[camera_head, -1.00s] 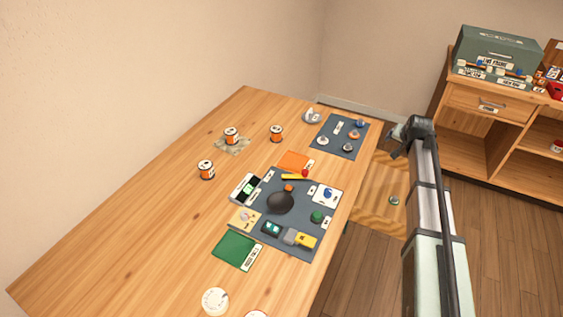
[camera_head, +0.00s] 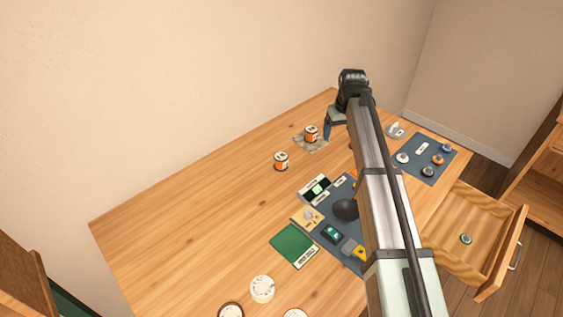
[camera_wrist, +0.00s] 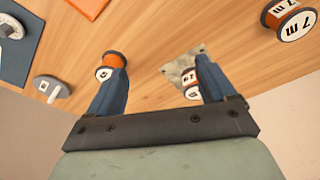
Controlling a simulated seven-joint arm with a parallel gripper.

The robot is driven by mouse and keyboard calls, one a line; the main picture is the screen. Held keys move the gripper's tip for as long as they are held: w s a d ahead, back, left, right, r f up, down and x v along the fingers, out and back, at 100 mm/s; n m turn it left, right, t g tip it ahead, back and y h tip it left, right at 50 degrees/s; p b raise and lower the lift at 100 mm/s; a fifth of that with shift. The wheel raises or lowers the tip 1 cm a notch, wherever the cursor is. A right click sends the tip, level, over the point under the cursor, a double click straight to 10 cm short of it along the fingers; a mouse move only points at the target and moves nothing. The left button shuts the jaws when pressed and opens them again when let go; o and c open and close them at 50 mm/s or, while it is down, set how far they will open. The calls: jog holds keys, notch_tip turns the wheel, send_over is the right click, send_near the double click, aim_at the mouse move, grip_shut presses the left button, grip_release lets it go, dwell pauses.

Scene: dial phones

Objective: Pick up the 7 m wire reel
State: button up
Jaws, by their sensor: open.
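The 7 m wire reel (camera_wrist: 290,20), orange with a white label, stands at the upper right of the wrist view, outside my fingers. By layout it matches the front-left reel (camera_head: 281,160) in the head view, where its label is too small to read. My gripper (camera_wrist: 158,75) is open and empty, with blue fingers spread. One finger (camera_head: 328,129) shows above the table's far part in the head view. A second reel (camera_wrist: 192,82) by a grey patch is partly covered by the right finger. A third reel (camera_wrist: 112,62) overlaps the left fingertip.
The grey patch (camera_head: 322,145) lies under the second reel. A dark mat with tools (camera_head: 330,215) and a smaller mat (camera_head: 417,168) lie to the right, partly behind my arm. An open drawer (camera_head: 470,225) juts out at the right. The table's left part is clear.

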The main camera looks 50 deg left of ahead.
aim_at(281, 156)
jog(key=s+a+r+n+g+h, duration=0.1)
jog(key=s+a+r+n, duration=0.1)
jog(key=s+a, duration=0.45)
jog(key=s+a+r+n+h, duration=0.1)
jog(key=s+a+r+n, duration=0.2)
jog(key=s, duration=0.6)
jog(key=f, duration=0.6)
jog(key=a+f, duration=0.1)
jog(key=f, duration=0.2)
jog(key=shift+s+a, duration=0.1)
jog(key=shift+s, duration=0.1)
jog(key=shift+s+a+f, duration=0.1)
jog(key=shift+f, duration=1.3)
jog(key=shift+a+f, duration=0.1)
jog(key=shift+f, duration=1.25)
jog(key=c, duration=1.2)
jog(key=shift+r, duration=0.15)
